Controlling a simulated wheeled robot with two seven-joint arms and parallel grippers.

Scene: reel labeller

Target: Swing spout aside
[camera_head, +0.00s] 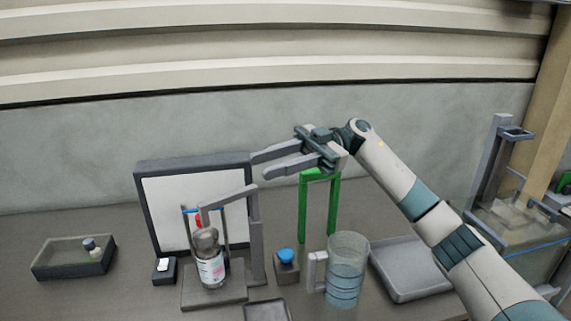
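The spout (229,198) is a grey arm on top of an upright grey post (257,240). It reaches left from the post, and its end is over or near the mouth of a labelled bottle (211,262). The bottle stands on a grey base plate (232,293) before a white panel with a dark frame (166,203). My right gripper (259,166) comes in from the right and points left, above the spout in the picture. Its two fingers are apart with nothing seen between them. I cannot tell its exact distance from the spout. My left gripper is out of view.
A green frame (304,215) stands right of the post, below my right gripper. A blue-topped block (286,262), a clear measuring jug (346,273) and a grey tray (403,266) are to the right. A dark tray (72,268) holding a small item is far left.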

